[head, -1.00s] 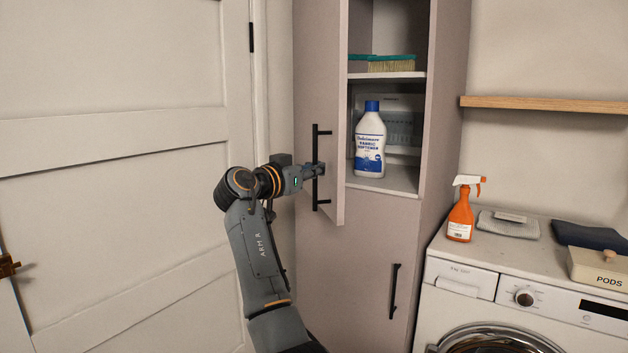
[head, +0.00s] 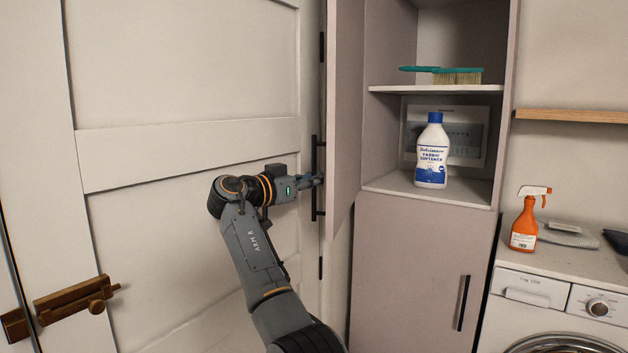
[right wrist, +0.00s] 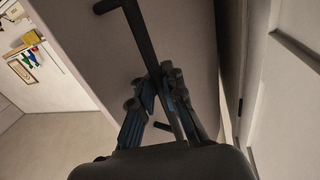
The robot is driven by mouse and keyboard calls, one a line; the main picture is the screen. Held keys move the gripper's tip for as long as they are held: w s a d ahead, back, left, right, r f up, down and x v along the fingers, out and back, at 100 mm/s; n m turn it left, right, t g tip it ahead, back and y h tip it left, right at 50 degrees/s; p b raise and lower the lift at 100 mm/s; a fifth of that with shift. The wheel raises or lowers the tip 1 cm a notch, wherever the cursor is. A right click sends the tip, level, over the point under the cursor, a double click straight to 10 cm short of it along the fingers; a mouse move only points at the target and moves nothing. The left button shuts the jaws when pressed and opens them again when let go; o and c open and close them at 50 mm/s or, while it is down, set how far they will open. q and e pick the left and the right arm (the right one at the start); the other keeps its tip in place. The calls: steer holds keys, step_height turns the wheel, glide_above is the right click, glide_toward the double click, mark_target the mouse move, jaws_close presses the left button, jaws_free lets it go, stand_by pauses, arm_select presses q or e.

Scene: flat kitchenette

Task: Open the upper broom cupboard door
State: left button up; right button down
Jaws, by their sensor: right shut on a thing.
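The upper broom cupboard door (head: 344,110) stands wide open, swung out to the left and seen nearly edge-on in the head view. Its black bar handle (head: 315,155) is on the door's outer face. My right gripper (head: 316,181) is shut on this handle at its middle to lower part. In the right wrist view the fingers (right wrist: 163,100) are on either side of the dark handle bar (right wrist: 140,35). The open compartment shows a fabric softener bottle (head: 432,155) on the lower shelf and a teal brush (head: 455,75) on the shelf above. My left gripper is not in view.
The lower cupboard door (head: 405,270) is closed, with its own black handle (head: 464,303). A white panelled door (head: 190,90) with a wooden latch (head: 75,300) is close behind my arm. A washing machine (head: 560,290) with an orange spray bottle (head: 525,225) stands at right.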

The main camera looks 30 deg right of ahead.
steer(key=shift+f, duration=0.35)
steer(key=c, duration=1.6)
jaws_free()
steer(key=shift+a, duration=0.1)
steer(key=shift+o, duration=0.8)
steer(key=shift+a+r, duration=0.2)
steer(key=shift+r, duration=0.1)
steer(key=s+a, duration=0.2)
steer(key=a, duration=0.9)
steer(key=shift+a, duration=0.4)
